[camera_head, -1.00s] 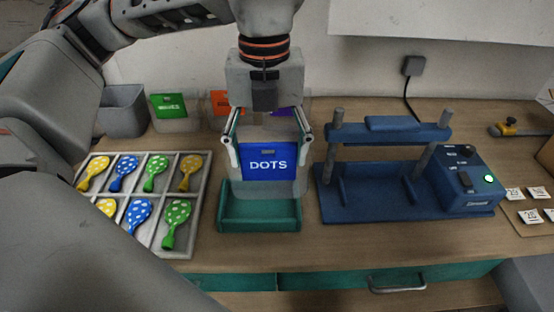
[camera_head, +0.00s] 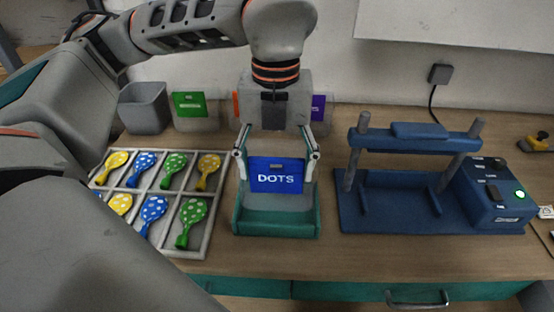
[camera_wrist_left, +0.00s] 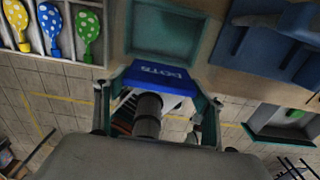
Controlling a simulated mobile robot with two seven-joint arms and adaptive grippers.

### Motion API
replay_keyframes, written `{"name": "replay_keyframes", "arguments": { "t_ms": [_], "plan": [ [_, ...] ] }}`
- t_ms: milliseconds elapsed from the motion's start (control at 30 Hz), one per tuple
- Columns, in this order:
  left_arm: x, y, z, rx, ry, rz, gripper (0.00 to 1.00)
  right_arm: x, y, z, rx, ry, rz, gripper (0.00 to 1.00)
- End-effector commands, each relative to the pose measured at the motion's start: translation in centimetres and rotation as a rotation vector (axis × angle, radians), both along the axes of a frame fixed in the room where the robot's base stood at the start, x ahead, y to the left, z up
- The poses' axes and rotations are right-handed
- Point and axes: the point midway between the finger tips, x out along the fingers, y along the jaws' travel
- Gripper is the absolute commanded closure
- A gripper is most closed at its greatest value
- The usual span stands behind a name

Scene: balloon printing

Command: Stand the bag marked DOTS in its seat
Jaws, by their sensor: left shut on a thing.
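The DOTS bag (camera_head: 276,175) has a blue header with white letters and a pale, see-through body. My left gripper (camera_head: 277,155) is shut on it, with one finger at each side edge, and holds it upright. The green seat (camera_head: 276,230) is a shallow open tray with raised sides. The bag's lower part is at the seat, between its sides; I cannot tell whether it touches the floor. In the left wrist view the blue header (camera_wrist_left: 157,76) sits between the fingers, with the seat (camera_wrist_left: 165,35) beyond it. My right gripper is not in view.
A grey sectioned tray (camera_head: 150,212) of dotted balloons lies left of the seat. A blue press (camera_head: 400,215) with a green light stands to the right. Behind are a grey bin (camera_head: 143,108) and bags with green (camera_head: 189,104) and purple (camera_head: 318,107) headers.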

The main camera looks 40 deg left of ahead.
Motion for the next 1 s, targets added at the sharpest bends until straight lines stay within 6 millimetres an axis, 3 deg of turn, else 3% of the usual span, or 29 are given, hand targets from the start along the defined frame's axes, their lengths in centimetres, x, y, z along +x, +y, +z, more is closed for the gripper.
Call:
{"name": "replay_keyframes", "arguments": {
  "t_ms": [633,1000],
  "plan": [
    [0.0,0.0,-5.6,0.000,0.004,0.000,0.43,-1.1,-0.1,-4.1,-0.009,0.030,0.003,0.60],
    [0.0,0.0,-6.2,0.000,0.000,0.000,0.43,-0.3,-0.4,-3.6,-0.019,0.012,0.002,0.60]
  ]
}}
